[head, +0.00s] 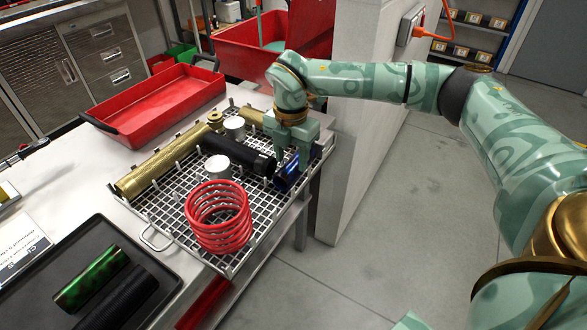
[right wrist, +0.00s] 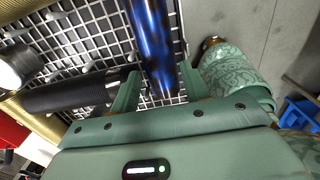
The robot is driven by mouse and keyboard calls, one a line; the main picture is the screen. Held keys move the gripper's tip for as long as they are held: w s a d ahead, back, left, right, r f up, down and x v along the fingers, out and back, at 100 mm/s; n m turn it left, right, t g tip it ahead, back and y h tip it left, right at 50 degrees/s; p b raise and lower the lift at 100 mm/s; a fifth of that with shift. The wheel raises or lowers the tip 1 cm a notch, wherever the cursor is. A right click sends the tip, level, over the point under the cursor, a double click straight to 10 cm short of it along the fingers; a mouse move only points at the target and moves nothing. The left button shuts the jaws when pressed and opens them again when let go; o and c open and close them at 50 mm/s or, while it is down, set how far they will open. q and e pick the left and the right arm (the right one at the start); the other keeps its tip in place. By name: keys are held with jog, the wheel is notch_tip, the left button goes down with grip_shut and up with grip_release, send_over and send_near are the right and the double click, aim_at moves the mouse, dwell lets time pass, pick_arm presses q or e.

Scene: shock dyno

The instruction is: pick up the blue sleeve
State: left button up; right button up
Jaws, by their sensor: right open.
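The blue sleeve (head: 286,174) is a shiny dark-blue tube lying at the right edge of the white wire basket (head: 187,210). In the right wrist view the blue sleeve (right wrist: 152,38) runs lengthwise between the two fingers. My right gripper (head: 292,158) points down over the sleeve and partly hides it. In the right wrist view the right gripper (right wrist: 157,82) is open, with a finger on each side of the sleeve; a gap shows at least on the left. I cannot tell how deep the fingers reach. My left gripper is not in view.
A black cylinder (head: 240,153) lies just left of the sleeve. A red spring (head: 218,217), white cylinders and brass tubes (head: 160,163) share the basket. A black tray (head: 58,270) holds a green sleeve and a black one. A red tray (head: 160,103) sits behind.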

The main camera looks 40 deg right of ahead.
aim_at(291, 164)
notch_tip(291, 164, down, 3)
jog(key=shift+f+b, duration=0.1)
jog(key=shift+b, duration=0.3)
jog(key=shift+r, duration=0.2)
jog(key=c, duration=0.7)
jog(key=shift+c, duration=0.2)
